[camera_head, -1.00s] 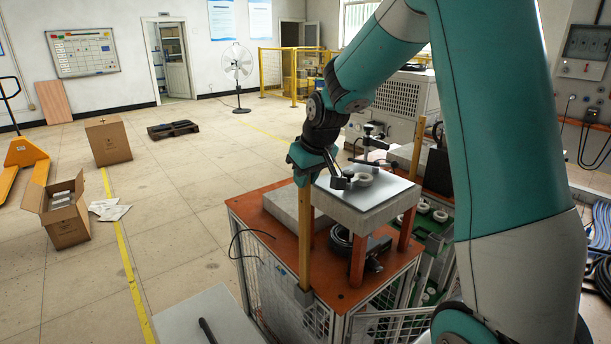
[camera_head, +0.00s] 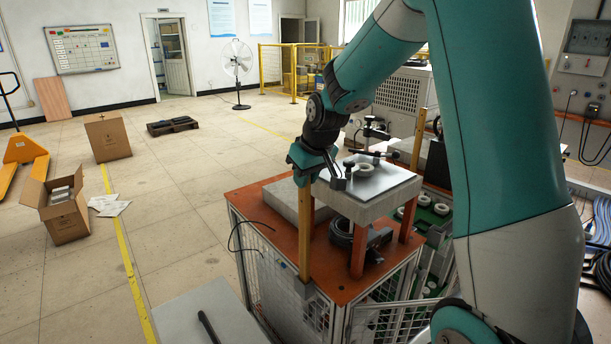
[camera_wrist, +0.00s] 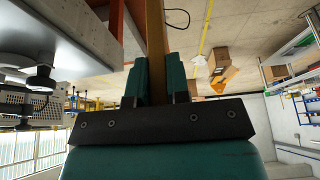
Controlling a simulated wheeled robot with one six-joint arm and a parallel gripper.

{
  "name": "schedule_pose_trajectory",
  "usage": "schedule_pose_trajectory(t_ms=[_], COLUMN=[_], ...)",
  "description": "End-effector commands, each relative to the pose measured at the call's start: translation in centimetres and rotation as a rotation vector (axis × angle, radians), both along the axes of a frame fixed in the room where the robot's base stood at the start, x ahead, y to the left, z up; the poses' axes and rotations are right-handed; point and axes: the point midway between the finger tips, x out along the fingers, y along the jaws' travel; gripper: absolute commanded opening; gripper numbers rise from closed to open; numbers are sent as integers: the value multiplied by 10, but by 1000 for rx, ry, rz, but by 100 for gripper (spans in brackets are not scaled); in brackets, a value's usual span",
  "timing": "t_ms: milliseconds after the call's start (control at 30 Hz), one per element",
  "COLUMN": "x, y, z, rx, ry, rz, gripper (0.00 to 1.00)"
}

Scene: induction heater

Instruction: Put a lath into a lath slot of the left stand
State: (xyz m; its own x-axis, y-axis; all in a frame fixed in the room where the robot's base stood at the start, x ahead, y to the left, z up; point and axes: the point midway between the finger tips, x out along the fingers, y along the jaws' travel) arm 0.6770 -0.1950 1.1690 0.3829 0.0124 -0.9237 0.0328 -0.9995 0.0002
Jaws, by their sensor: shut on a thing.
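My gripper (camera_head: 305,180) is shut on the upper part of a tall wooden lath (camera_head: 306,235). The lath stands about upright at the near side of an orange-topped bench. Its lower end meets a small grey holder (camera_head: 304,290) at the bench's front edge; whether it sits inside the slot is too small to tell. In the wrist view, the lath (camera_wrist: 155,40) runs between the two teal fingers of my gripper (camera_wrist: 160,80). A second lath (camera_head: 418,138) stands upright at the bench's far right side.
A raised grey plate (camera_head: 385,182) on orange legs, with a white ring (camera_head: 365,170) and clamps, stands just right of the lath. A grey block (camera_head: 290,200) and a black coil (camera_head: 342,232) are on the orange bench top (camera_head: 250,205).

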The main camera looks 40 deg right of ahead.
Motion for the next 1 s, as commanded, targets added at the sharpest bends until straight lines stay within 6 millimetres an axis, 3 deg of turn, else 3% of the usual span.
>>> schedule_pose_trajectory(t_ms=[800,833,900,967,1000], x=[0,0,0,0,0], y=[0,0,0,0,0], z=[-19,-19,-19,-19,-19], rx=[0,0,0,0,0], ry=[1,1,0,0,0], rz=[0,0,0,0,0], gripper=[0,19,35,46,46])
